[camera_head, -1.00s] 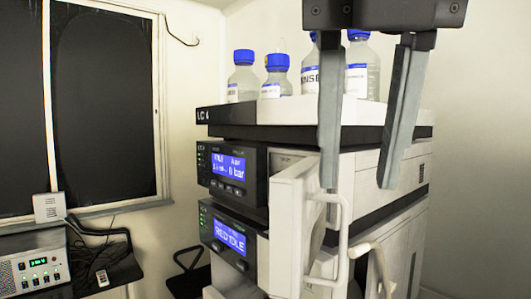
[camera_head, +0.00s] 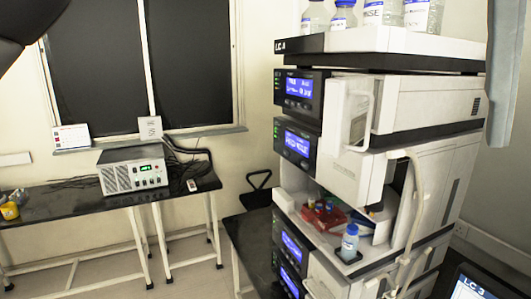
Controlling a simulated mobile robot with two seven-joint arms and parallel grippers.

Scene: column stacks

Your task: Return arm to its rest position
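One grey finger of my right gripper (camera_head: 505,75) hangs at the upper right edge, beside the instrument stack (camera_head: 385,40) and in front of the wall. The other finger is out of frame. No second finger lies against the visible one, and nothing is seen held. My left gripper is not seen; a dark shape at the top left corner may be part of my arm. The stack's door (camera_head: 348,112) with its handle stands out at the front.
Bottles with blue labels (camera_head: 373,14) stand on top of the stack. A small blue-capped bottle (camera_head: 350,240) and a red rack (camera_head: 323,215) sit in an open bay below. A bench (camera_head: 80,205) with a grey device (camera_head: 132,170) is at left. A screen (camera_head: 475,288) is at lower right.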

